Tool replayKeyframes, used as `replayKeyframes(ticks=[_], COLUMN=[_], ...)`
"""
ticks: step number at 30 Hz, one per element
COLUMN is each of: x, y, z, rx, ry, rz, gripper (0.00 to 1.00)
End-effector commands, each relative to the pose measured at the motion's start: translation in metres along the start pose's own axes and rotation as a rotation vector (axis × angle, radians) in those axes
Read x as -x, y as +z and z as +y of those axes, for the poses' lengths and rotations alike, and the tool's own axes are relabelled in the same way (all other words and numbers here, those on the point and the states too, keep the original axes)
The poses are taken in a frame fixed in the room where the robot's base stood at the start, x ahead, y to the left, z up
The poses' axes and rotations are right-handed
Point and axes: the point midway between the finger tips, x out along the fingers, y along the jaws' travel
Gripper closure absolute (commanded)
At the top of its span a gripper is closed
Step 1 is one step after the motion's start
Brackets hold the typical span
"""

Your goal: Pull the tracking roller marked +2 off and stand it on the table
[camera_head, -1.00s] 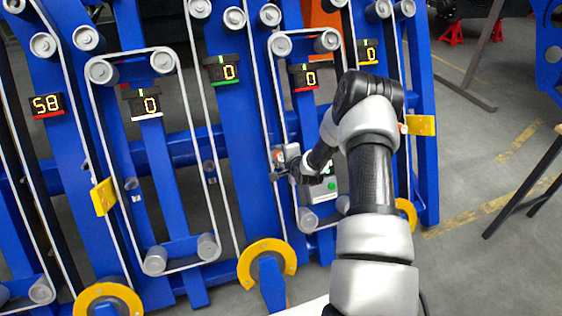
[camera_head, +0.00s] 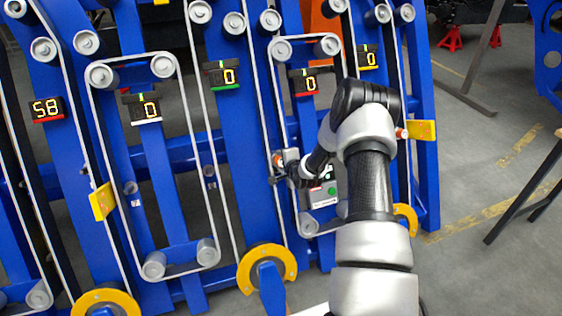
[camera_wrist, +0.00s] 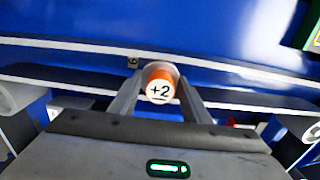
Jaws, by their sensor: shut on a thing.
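The tracking roller marked +2 (camera_wrist: 160,88) shows in the wrist view with an orange rim and a white face with black lettering. My gripper (camera_wrist: 160,98) has one finger on each side of it and is shut on it. In the head view the roller's orange and pale end (camera_head: 278,160) shows at the blue frame beside a belt, with my gripper (camera_head: 284,168) at it. I cannot tell whether the roller is still seated on its mount. A white edge (camera_head: 312,310), perhaps the table, shows at the bottom of the head view.
Blue chassis beams (camera_head: 228,140) carry belts, grey rollers and several number displays. A yellow bracket (camera_head: 420,130) sticks out to the right of my arm. A dark-legged stand (camera_head: 520,200) is at the far right. Open floor (camera_head: 470,165) lies between.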

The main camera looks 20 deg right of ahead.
Motion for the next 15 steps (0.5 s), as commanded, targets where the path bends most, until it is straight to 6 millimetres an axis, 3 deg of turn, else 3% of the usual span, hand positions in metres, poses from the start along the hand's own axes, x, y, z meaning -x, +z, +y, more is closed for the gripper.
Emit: replayKeyframes(ticks=[15], x=[0.022], y=[-0.001], z=[-0.004], rx=[-0.001], ry=[-0.003], rz=[0.001], gripper=[0.87])
